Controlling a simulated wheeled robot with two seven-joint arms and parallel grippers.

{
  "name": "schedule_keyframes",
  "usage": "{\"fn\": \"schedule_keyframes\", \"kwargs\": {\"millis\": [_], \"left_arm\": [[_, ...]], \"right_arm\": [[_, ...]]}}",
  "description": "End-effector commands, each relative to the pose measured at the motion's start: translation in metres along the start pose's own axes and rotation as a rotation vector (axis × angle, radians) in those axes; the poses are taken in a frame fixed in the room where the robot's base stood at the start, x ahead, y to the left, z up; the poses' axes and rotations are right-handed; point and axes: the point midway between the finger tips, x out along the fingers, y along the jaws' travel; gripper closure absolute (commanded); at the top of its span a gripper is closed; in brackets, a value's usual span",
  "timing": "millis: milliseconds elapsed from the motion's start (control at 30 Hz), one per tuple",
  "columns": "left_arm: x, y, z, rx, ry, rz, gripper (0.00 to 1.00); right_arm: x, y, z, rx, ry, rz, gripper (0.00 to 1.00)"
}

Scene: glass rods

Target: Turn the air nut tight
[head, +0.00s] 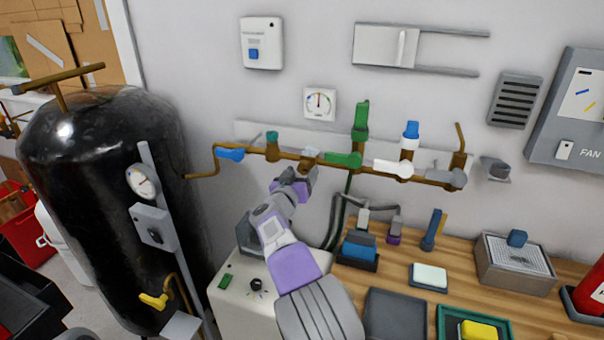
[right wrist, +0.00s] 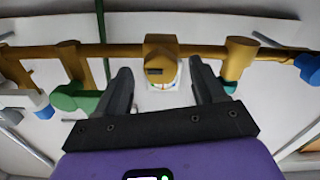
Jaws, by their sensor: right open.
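My right gripper (head: 303,174) is raised to the brass pipe on the wall, between the blue lever and the green lever. In the right wrist view my right gripper (right wrist: 160,92) is open, with its two dark fingers apart. A brass fitting with a dark slot (right wrist: 158,58), probably the air nut, sits between and just beyond the fingertips. I cannot tell whether the fingers touch it. In the head view the gripper mostly hides this spot. My left gripper is not in view.
The blue lever (head: 230,154), green lever (head: 343,159) and white lever (head: 393,168) are close along the pipe. A black tank (head: 95,190) stands left. A wooden bench (head: 395,270) holds trays and a grey box (head: 515,265). A round gauge (head: 319,104) hangs above.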

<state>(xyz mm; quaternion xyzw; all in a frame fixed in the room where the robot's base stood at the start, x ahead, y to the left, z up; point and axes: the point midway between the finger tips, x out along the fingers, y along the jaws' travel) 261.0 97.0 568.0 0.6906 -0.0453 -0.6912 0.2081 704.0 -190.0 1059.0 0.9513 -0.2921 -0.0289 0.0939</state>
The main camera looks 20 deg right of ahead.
Motion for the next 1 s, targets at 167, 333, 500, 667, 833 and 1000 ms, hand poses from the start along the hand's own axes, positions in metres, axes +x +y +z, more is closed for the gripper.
{"fn": "schedule_keyframes", "kwargs": {"millis": [167,333,500,667,833,1000], "left_arm": [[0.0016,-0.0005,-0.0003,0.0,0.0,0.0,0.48],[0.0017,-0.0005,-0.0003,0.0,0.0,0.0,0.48],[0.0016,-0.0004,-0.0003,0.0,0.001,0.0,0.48],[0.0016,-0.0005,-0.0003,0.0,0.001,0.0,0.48],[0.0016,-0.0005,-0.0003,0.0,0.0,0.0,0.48],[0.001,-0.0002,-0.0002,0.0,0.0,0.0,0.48]], "right_arm": [[0.0125,0.0001,0.0001,0.0,0.0,0.0,0.31],[0.0146,-0.0004,-0.0004,0.0,0.0,-0.002,0.31],[0.0145,-0.0003,-0.0003,0.0,0.0,-0.002,0.34],[0.0144,-0.0003,-0.0003,0.0,0.0,-0.002,0.58],[0.0143,-0.0003,-0.0002,0.0,0.0,-0.002,0.84],[0.0143,-0.0001,-0.0004,0.006,0.0,-0.001,0.87]]}}
